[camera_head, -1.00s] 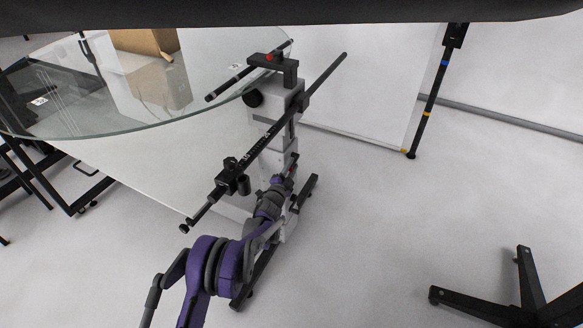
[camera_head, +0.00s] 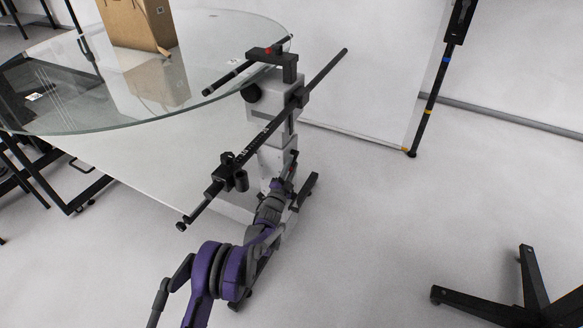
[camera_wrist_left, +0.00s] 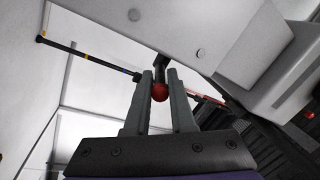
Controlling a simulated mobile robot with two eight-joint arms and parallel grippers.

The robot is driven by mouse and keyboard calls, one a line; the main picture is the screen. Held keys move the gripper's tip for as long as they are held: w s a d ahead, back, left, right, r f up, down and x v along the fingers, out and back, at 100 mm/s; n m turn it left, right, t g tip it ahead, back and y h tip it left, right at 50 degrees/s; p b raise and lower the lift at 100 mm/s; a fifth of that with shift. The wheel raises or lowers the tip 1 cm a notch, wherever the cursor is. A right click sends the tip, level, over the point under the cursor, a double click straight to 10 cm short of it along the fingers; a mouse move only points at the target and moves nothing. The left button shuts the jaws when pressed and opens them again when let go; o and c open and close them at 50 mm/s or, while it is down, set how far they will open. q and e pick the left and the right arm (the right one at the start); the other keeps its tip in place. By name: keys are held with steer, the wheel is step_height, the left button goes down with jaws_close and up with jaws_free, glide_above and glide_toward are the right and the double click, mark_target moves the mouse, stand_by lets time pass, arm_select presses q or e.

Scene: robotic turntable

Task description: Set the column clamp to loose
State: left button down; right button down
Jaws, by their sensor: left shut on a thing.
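The column (camera_head: 272,158) is a light grey upright post on a black-footed base, near the middle of the head view. My left gripper (camera_head: 287,181) is low against the column, small and partly hidden there. In the left wrist view, my left gripper (camera_wrist_left: 160,73) has its two grey fingers on either side of a red ball knob (camera_wrist_left: 159,92), shut on it. The knob is on a short dark stem beside the pale column face (camera_wrist_left: 185,30). The clamp's setting cannot be read. My right gripper is not in view.
A round glass turntable (camera_head: 110,118) bears a cardboard box (camera_head: 138,25) at upper left. A long black rail (camera_head: 325,70) crosses the column above my left arm. A black stand (camera_head: 428,110) and a black base (camera_head: 490,305) stand right, with clear floor between.

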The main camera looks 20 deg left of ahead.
arm_select(q)
steer(key=shift+w+f+n+t+b, duration=0.25)
steer(key=shift+f+t+b, duration=0.35)
steer(key=shift+t+b, duration=0.45)
steer(key=shift+w+f+n+t+b, duration=0.2)
steer(key=shift+f+t+b, duration=0.45)
steer(key=shift+t, duration=0.6)
steer(key=shift+r, duration=0.1)
steer(key=c, duration=0.8)
jaws_free()
steer(key=shift+w+d, duration=0.1)
steer(key=shift+c, duration=0.2)
steer(key=p+v, duration=0.2)
steer(key=v, duration=0.9)
steer(key=shift+w, duration=0.1)
